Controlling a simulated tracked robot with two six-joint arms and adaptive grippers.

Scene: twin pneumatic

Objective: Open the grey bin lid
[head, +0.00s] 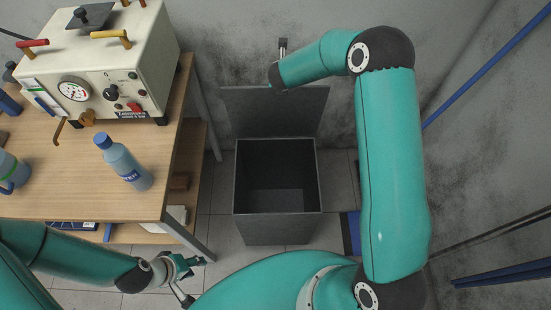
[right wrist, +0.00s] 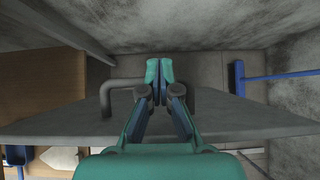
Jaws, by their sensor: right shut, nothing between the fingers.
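The grey bin (head: 278,222) stands on the floor in the middle of the head view, its dark inside visible from above. Its grey lid (head: 305,108) is raised at the back edge, tilted up toward the wall. In the right wrist view the lid (right wrist: 60,127) spans the picture, with a grey bar handle (right wrist: 108,95) on it. My right gripper (right wrist: 160,85) is shut and empty at the handle, its fingers overlapping the bar's middle; whether they touch is unclear. In the head view its fingers are not clearly seen. My left gripper (head: 193,278) is open and empty, low beside the table.
A wooden table (head: 70,190) at left carries a cream machine (head: 110,70) with a gauge and a blue bottle (head: 124,163). Its metal leg stands near my left gripper. The grey wall is close behind the lid. A blue-handled broom (right wrist: 240,78) lies to the right.

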